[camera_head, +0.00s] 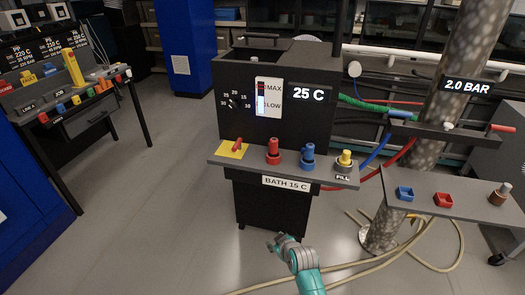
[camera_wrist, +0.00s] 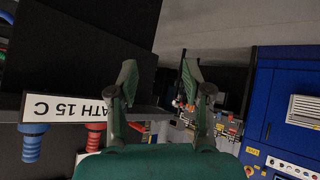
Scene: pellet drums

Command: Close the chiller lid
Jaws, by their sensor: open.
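The chiller is a dark cabinet (camera_head: 312,120) in the middle of the head view, with a 25 C display and a level gauge marked MAX and LOW. Its dark lid (camera_head: 250,50) is at the top, with a bar handle (camera_head: 262,36). I cannot tell from this angle how far the lid stands open. My gripper (camera_head: 276,241) is low in front of the chiller, below its control shelf, apart from the lid. In the wrist view my gripper (camera_wrist: 158,78) has its fingers spread with nothing between them. The lid cannot be made out there.
The control shelf (camera_head: 225,162) sticks out from the chiller, with a red lever, red and blue valves and a yellow knob. A mottled column (camera_head: 440,130) and a side shelf (camera_head: 470,192) stand at right. Hoses lie on the floor. A table (camera_head: 60,95) stands left; floor between is clear.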

